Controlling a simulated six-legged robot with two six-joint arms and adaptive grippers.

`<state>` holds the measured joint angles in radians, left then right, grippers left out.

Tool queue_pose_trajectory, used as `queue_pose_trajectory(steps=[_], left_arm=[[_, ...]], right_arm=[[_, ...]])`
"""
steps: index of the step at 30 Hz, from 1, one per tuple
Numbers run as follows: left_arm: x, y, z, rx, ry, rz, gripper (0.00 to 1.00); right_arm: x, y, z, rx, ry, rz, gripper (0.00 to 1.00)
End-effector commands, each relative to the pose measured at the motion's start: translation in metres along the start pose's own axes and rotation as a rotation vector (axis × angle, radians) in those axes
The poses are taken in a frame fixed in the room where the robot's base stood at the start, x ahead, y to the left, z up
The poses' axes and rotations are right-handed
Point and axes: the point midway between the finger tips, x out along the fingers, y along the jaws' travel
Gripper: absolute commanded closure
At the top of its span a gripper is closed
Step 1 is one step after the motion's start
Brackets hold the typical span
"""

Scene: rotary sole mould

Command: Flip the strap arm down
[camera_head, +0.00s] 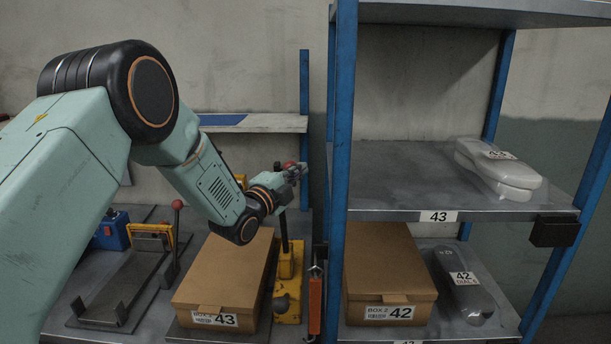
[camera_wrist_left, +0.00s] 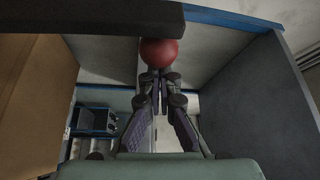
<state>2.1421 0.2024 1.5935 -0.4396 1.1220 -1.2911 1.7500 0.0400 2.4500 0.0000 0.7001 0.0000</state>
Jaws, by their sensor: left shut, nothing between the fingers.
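The strap arm shows in the left wrist view as a dark bar (camera_wrist_left: 90,18) across the top, with a red ball knob (camera_wrist_left: 159,52) just under it. In the head view the red knob (camera_head: 289,165) is beside my left gripper (camera_head: 300,171), partly hidden by it. A dark upright bar (camera_head: 284,232) stands below, over a yellow base (camera_head: 290,268). My left gripper (camera_wrist_left: 160,79) is shut and empty, its fingertips close to the knob; I cannot tell if they touch it. My right gripper is not in view.
A cardboard box marked 43 (camera_head: 225,280) stands below my left arm. A blue-posted rack (camera_head: 342,150) is close on the gripper's right, with a box marked 42 (camera_head: 385,270) and wrapped soles (camera_head: 500,170). A red-knobbed lever (camera_head: 177,225) stands at left.

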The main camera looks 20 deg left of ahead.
Motion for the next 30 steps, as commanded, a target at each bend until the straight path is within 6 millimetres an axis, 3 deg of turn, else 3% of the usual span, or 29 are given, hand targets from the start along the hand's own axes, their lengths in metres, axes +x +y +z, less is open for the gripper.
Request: queue_pose_trajectory(steps=[16,30], left_arm=[[-0.061,-0.004,0.111,-0.412,-0.007,-0.229,1.00],[-0.109,0.035,0.199,-0.773,-0.004,-0.427,1.00]], right_arm=[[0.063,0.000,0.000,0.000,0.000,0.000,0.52],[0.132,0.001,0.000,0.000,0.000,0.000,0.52]])
